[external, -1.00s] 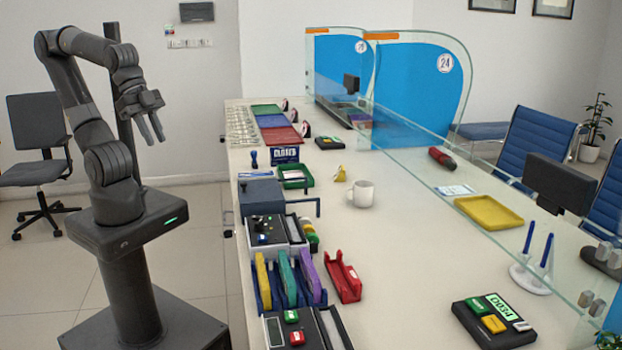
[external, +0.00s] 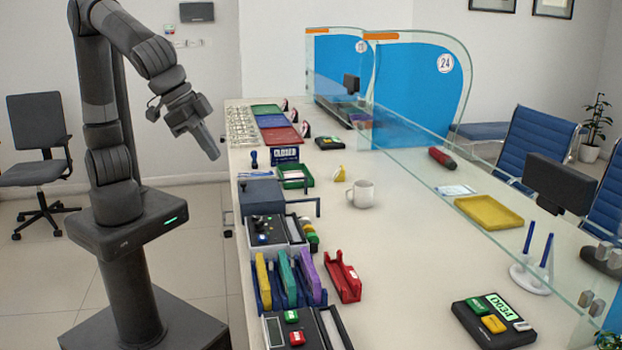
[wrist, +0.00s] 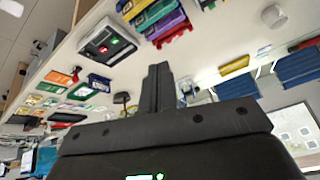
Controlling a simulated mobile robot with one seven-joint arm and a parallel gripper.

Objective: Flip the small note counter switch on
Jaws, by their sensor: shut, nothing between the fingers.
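Two desk machines stand along the counter's left edge in the external view. One, with a dark panel and small knobs (external: 268,230), is just beyond the upright coloured files; the other, with a display and green and red buttons (external: 293,330), is at the near edge. I cannot tell for sure which is the small note counter. A dark-panelled machine with red and green spots (wrist: 107,40) shows at the upper left of the wrist view. No switch position is readable. My gripper (external: 213,150) is shut and empty, pointing down and right, left of the counter and apart from both machines.
Upright files (external: 285,278) and a red holder (external: 343,277) stand between the machines. A grey box (external: 262,193), green tray (external: 296,175) and white mug (external: 361,193) are farther back. The glass screen (external: 480,210) runs along the right. The counter's middle is fairly clear.

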